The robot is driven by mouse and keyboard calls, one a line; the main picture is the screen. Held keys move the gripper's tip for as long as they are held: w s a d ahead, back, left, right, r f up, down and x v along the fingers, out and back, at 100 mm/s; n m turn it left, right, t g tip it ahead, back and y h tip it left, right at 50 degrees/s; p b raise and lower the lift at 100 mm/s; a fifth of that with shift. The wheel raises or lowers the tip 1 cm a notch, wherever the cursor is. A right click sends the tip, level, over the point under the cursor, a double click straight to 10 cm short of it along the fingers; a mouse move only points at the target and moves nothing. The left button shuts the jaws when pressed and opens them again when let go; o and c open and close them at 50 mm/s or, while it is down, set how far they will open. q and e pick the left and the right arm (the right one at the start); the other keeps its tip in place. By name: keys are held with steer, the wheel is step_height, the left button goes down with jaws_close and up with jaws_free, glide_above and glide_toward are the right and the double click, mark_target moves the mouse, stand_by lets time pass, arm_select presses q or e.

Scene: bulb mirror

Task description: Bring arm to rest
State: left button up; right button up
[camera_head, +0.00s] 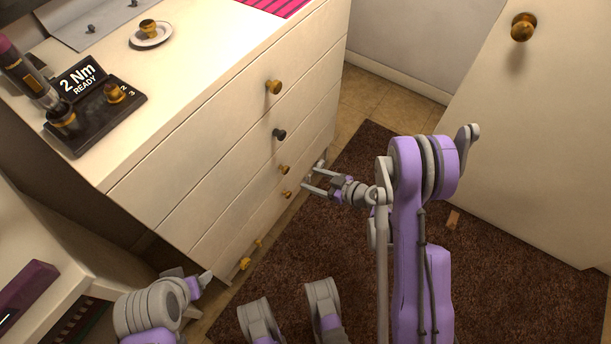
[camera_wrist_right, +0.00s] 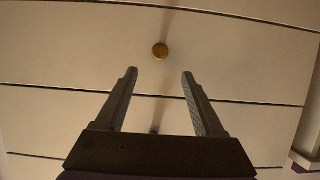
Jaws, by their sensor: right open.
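My right arm (camera_head: 405,220) reaches over the dark rug toward the front of the cream drawer cabinet (camera_head: 215,130). My right gripper (camera_head: 312,178) is open and empty, close to the lower drawers. In the right wrist view its two fingers (camera_wrist_right: 158,85) stand apart in front of the drawer fronts. A brass knob (camera_wrist_right: 160,51) shows beyond the fingertips, not between them. My left gripper (camera_head: 203,281) is at the lower left beside the cabinet's lower corner; its fingers are too small and hidden to read.
A black torque stand (camera_head: 97,115) and a saucer (camera_head: 151,34) stand on top. A door (camera_head: 545,130) is at right. The rug (camera_head: 500,280) is mostly clear.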

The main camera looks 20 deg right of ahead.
steer(key=shift+s+r, duration=0.1)
stand_by(0.5)
steer(key=s+a+r+m+g+h, duration=0.35)
steer(key=s+r, duration=0.35)
steer(key=r, duration=0.3)
steer(key=s+d+r+m+g+h, duration=0.1)
steer(key=s+r+m+h, duration=0.15)
steer(key=s, duration=0.55)
steer(key=s+d+r+m+g+h, duration=0.2)
steer(key=s+r, duration=0.2)
steer(key=s, duration=0.5)
arm_select(q)
step_height(320, 180, up, 24)
steer(key=w+t+p, duration=0.1)
steer(key=p, duration=1.9)
steer(key=shift+w+f+p, duration=0.15)
steer(key=shift+w+p, duration=0.1)
steer(key=shift+p, duration=0.15)
arm_select(e)
step_height(320, 180, up, 24)
steer(key=w+t, duration=0.1)
steer(key=w, duration=0.1)
steer(key=shift+f, duration=0.2)
